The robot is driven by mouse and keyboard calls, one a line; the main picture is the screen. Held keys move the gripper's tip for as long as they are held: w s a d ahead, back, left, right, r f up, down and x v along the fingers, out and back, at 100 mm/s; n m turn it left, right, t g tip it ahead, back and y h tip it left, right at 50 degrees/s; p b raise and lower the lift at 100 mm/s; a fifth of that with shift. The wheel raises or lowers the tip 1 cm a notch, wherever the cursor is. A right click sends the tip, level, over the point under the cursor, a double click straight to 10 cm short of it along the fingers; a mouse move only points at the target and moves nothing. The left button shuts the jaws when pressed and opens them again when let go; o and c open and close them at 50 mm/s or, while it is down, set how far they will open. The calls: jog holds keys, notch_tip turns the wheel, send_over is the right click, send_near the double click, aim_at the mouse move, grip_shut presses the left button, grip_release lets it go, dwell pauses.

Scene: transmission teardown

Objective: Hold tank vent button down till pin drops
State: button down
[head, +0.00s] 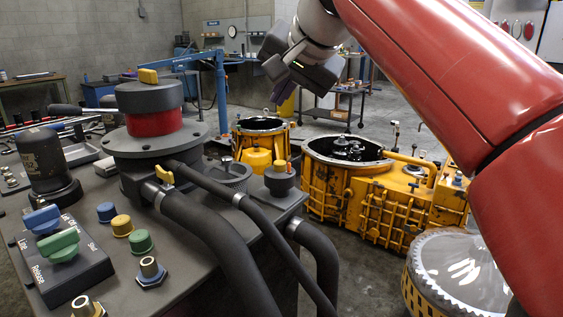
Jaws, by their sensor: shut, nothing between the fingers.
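A dark tank-like cylinder with a red band (155,123) stands on a wide flange on the grey bench top. A yellow piece (148,76) sits on its lid. A small black fitting with a yellow cap (280,167) stands at the bench's right corner. No label marks either as the vent button, and I cannot make out a pin. My gripper (276,97) is shut and empty, in the air up and right of the red-banded cylinder, apart from it. Its fingertips are dark and small in this view.
Thick black hoses (215,240) curve over the bench's right side. A switch box with blue and green knobs (62,260) is at front left, beside several coloured caps. Yellow transmission housings (375,205) stand on the floor beyond. A blue hoist (218,75) is behind. My red arm covers the right.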

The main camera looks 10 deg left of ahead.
aim_at(282, 165)
notch_tip(282, 165, down, 9)
jog(key=b, duration=0.6)
jog(key=shift+b, duration=0.3)
dwell(1.9)
jog(key=shift+f, duration=0.35)
jog(key=shift+f+b, duration=0.6)
dwell(2.2)
jog(key=shift+r, duration=0.1)
jog(key=shift+r+p, duration=0.95)
jog(key=shift+p, duration=0.15)
notch_tip(282, 165, up, 5)
jog(key=p, duration=0.5)
